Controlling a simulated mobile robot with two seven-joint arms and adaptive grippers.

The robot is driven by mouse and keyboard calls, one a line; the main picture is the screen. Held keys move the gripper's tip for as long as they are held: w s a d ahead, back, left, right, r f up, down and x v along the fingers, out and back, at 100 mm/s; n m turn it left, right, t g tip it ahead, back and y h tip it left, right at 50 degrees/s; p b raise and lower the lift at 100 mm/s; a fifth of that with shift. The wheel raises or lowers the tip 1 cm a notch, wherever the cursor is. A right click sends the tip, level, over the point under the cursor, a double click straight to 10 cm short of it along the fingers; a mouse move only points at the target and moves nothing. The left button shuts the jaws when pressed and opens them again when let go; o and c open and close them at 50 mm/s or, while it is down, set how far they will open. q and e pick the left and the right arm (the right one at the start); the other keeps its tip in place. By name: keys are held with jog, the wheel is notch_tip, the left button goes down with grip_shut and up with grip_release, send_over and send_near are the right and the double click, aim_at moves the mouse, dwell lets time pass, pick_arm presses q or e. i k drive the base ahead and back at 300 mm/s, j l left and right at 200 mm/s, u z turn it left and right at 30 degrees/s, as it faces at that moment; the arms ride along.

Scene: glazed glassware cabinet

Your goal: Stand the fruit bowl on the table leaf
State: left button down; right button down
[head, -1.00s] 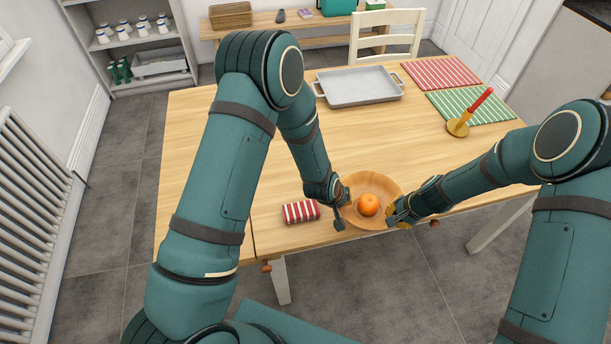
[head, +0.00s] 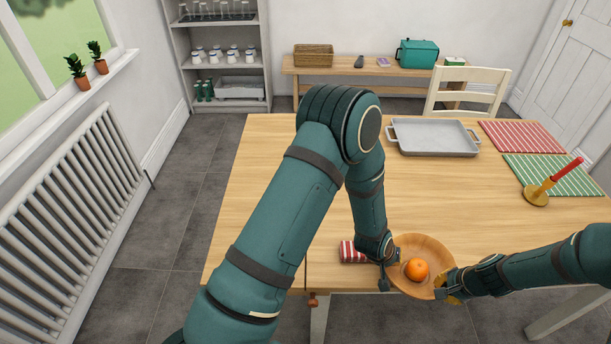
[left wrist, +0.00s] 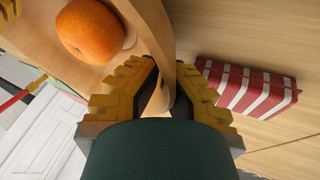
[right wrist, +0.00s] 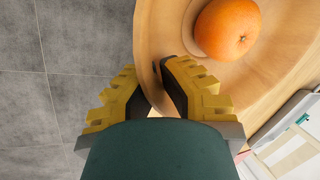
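The fruit bowl (head: 424,247) is a shallow wooden bowl with an orange (head: 417,269) in it. It is at the table's front edge; I cannot tell whether it touches the top. My left gripper (head: 391,275) is shut on its left rim, which passes between the fingers in the left wrist view (left wrist: 166,90). My right gripper (head: 442,287) is shut on its right rim; the right wrist view shows the fingers (right wrist: 155,95) either side of it. The table leaf (head: 262,215) appears to be the wooden section left of a seam, partly hidden by my left arm.
A red-and-white striped cloth (head: 350,252) lies just left of the bowl, close to my left gripper. The leaf's visible top is clear.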

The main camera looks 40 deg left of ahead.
aim_at(272, 155)
jog(key=k+j, duration=0.65)
jog(key=j, duration=0.55)
jog(key=k+j, duration=0.15)
jog(key=j, duration=0.2)
jog(key=i+j, duration=0.1)
jog(key=j, duration=0.2)
jog(key=i+j, duration=0.1)
jog(key=j, duration=0.25)
jog(key=i+j+z, duration=0.1)
jog(key=j, duration=0.2)
jog(key=i+j, duration=0.75)
jog(key=j, duration=0.15)
jog(key=i+z, duration=0.05)
